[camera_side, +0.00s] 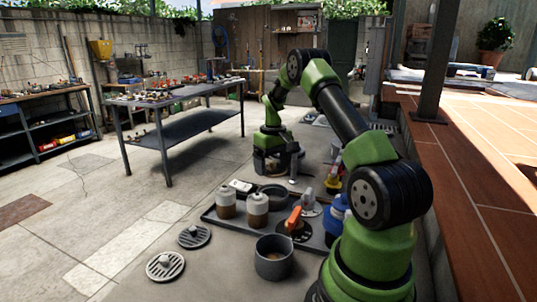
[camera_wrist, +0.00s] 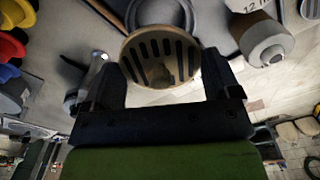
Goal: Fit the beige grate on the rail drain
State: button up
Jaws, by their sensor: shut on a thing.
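The round beige slotted grate (camera_wrist: 132,68) is held between the two dark fingers of my gripper (camera_wrist: 160,72) in the wrist view. It covers part of a dark grey round rim (camera_wrist: 128,14) behind it; whether that is the rail drain, and the gap between them, I cannot tell. In the side view, the dark end of my arm is over the far part of the work surface, and the held grate cannot be made out. A dark round dish-like thing (camera_side: 273,191) lies below it there.
A grey pot (camera_side: 273,262) stands in front. Two other slotted grates, one dark (camera_side: 194,237) and one pale (camera_side: 165,267), lie at left. A blue container (camera_side: 336,213) stands beside my arm.

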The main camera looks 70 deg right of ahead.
jog(key=shift+f, duration=2.55)
jog(key=shift+f, duration=0.4)
jog(key=shift+f, duration=0.4)
jog(key=o, duration=0.8)
jog(key=shift+c, duration=0.2)
jog(key=shift+r, duration=2.5)
